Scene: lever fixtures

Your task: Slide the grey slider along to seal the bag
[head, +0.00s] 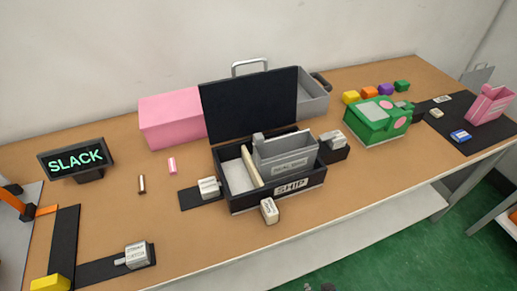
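A grey bag-like container (285,158) with a label on its front stands inside the black box (277,197) marked SHIP, in the middle of the table. A small light grey block, which looks like the slider (258,140), sits at the left end of the container's top edge. The far side of the container's top is small in view, and I cannot tell whether the top is open or closed. Neither of my grippers can be made out in the head view.
The black box's lid (250,104) stands open behind it. White blocks (269,210) (208,187) sit near the box's front and left. A pink box (170,117) and a grey toolbox (313,98) stand behind; a green case (376,122) stands right.

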